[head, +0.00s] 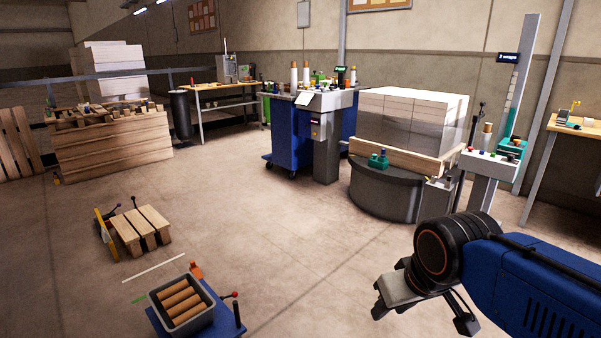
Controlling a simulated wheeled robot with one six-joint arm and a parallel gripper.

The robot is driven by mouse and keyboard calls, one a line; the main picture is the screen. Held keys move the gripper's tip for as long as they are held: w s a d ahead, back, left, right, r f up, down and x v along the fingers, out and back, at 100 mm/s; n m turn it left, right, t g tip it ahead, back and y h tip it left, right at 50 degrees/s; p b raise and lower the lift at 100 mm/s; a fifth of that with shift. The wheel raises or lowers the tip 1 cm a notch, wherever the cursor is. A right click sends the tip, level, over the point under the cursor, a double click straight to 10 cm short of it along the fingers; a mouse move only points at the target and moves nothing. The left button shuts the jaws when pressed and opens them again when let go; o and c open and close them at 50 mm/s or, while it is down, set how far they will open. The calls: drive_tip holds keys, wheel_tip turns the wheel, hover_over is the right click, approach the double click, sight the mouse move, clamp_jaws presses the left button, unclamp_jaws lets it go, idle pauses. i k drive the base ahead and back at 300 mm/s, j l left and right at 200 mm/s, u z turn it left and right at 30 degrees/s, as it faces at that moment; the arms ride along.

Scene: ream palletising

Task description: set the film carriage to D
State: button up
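A teal and dark unit (511,149) sits low on the mast and appears to be the film carriage. No letter marks are legible at this size. A control panel with coloured buttons (487,160) is at the mast's foot. My gripper (424,316) is at the lower right, in front of and well apart from the mast. Its fingers are spread with nothing visible between them.
A wrapped ream stack (412,118) stands on a pallet over a round dark turntable (385,191), left of the mast. A blue cabinet station (290,128) is behind. A bin of brown rolls (182,302) and a small pallet (140,230) are at lower left. The middle floor is clear.

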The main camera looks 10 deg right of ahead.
sight(506, 146)
drive_tip(key=i+l+z, duration=0.2)
drive_tip(key=i+z, duration=0.65)
drive_tip(key=i, duration=0.25)
drive_tip(key=i+j+z, duration=0.2)
drive_tip(key=i+z, duration=0.25)
drive_tip(key=i, duration=0.1)
